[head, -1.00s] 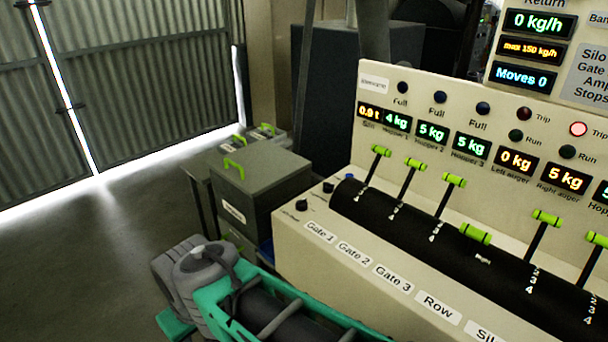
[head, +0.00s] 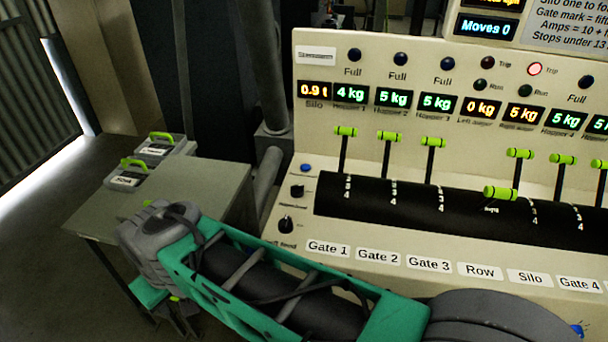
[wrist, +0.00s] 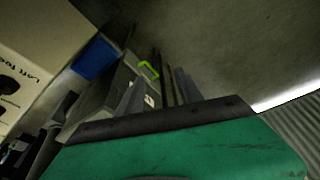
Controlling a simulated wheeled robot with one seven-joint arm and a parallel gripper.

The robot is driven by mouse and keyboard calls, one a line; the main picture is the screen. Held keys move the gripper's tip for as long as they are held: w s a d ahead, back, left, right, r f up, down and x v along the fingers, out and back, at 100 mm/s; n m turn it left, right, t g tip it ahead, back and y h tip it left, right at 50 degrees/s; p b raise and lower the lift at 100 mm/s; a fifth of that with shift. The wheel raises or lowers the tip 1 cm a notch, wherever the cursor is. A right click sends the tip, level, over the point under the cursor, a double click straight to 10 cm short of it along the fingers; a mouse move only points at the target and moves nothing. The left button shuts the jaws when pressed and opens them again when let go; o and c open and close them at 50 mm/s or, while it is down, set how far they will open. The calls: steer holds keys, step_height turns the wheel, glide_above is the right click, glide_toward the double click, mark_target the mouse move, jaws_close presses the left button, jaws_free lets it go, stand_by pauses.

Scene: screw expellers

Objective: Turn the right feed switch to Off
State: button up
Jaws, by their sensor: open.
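I cannot identify a right feed switch in either view. At the left end of the control panel (head: 400,225) are two black rotary knobs: an upper knob (head: 297,191) whose label is too small to read, and a lower knob (head: 286,224) with a partly covered label that seems to read Left feed. That label also shows in the wrist view, beside a dark knob (wrist: 8,85). My gripper (wrist: 160,122) shows in the wrist view as a green part with a dark edge. It is open, nothing is seen in it, and it is apart from the knobs.
Several green-handled levers (head: 388,136) rise from a black drum on the panel. Displays and lamps line the panel's back; one Trip lamp (head: 535,69) is lit. Grey cases with green handles (head: 128,178) stand on a table (head: 190,190) at left. Open floor lies further left.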

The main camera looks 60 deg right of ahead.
steer(key=shift+o, duration=1.3)
steer(key=w+d+r+m, duration=0.2)
steer(key=w+d+r, duration=0.1)
steer(key=w+d, duration=0.2)
steer(key=shift+d+m+g+h, duration=0.3)
steer(key=shift+d+g, duration=0.1)
steer(key=shift+d, duration=0.7)
steer(key=r+m+g+p, duration=0.1)
steer(key=m+g, duration=0.1)
steer(key=m, duration=0.7)
glide_above(297, 186)
steer(key=shift+r, duration=0.2)
steer(key=shift+s+d+f, duration=0.1)
steer(key=shift+d+f, duration=0.05)
steer(key=shift+f, duration=0.25)
step_height(297, 186, down, 7)
steer(key=shift+r+p, duration=0.1)
steer(key=shift+p, duration=0.4)
jaws_close()
